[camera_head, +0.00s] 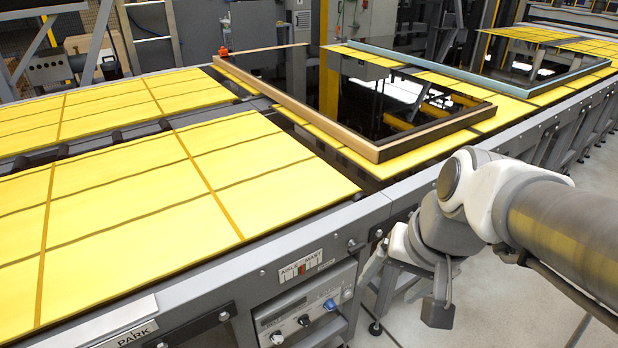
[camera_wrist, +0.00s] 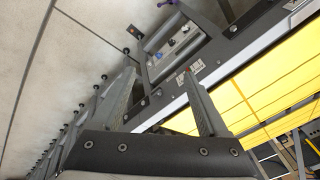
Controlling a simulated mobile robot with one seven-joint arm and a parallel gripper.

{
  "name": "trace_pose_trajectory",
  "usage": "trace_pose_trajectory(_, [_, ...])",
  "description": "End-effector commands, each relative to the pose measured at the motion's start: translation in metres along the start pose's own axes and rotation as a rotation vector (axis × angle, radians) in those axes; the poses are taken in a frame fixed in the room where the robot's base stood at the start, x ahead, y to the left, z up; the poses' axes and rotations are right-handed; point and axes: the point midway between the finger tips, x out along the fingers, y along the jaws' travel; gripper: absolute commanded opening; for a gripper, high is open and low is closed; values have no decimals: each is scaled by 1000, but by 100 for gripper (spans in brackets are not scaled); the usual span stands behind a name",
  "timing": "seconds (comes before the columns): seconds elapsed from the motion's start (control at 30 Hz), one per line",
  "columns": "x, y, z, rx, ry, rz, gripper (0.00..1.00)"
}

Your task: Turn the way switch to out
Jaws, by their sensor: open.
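A control panel (camera_head: 305,311) is set in the front side of the grey conveyor frame.
A label reading AISLE MAST (camera_head: 300,267) with a small indicator sits above the panel. A PARK label (camera_head: 138,333) is at lower left. Yellow gridded panels (camera_head: 110,205) and a framed dark glass pane (camera_head: 360,110) lie on the conveyor. The floor at right is clear.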

Motion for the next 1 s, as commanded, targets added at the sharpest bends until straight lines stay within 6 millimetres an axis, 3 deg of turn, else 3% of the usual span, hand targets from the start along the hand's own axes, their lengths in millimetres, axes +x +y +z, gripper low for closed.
trace_pose_trajectory(0.03, [25, 2, 2, 71, -51, -15, 78])
trace_pose_trajectory(0.2, [82, -1, 3, 322, -202, -77, 78])
trace_pose_trajectory(0.67, [228, 3, 4, 1055, -620, -256, 78])
trace_pose_trajectory(1.0, [335, 22, -7, 1642, -898, -405, 78])
